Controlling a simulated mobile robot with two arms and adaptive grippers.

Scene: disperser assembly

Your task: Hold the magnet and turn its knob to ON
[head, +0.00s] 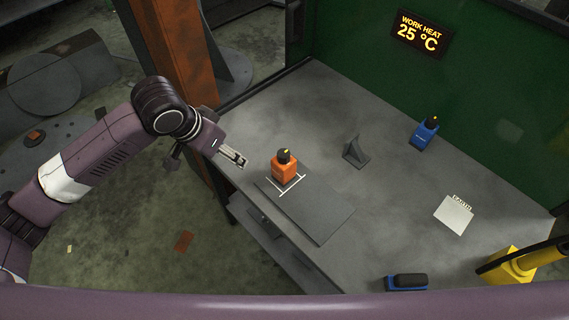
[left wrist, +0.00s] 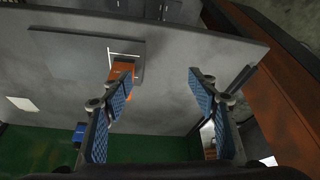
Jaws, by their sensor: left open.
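The orange magnet (head: 284,172) with a black knob and a small yellow mark on top stands upright on a dark plate (head: 318,215), by white corner lines. My left gripper (head: 236,157) is to the left of the magnet in the head view, near the table's left edge, apart from it. In the left wrist view my left gripper (left wrist: 152,78) has its blue-padded fingers spread with nothing between them. The magnet (left wrist: 123,69) shows there beside the left-hand finger, which partly hides it. The knob's ON/OFF lettering cannot be read. My right gripper is not in view.
On the grey table (head: 290,105) are a dark angled bracket (head: 356,152), a blue block with a black knob (head: 425,133), a white notepad (head: 454,215), a blue-black item (head: 406,282) and a yellow device (head: 510,265). A green wall with a "25 °C" display (head: 420,34) stands behind.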

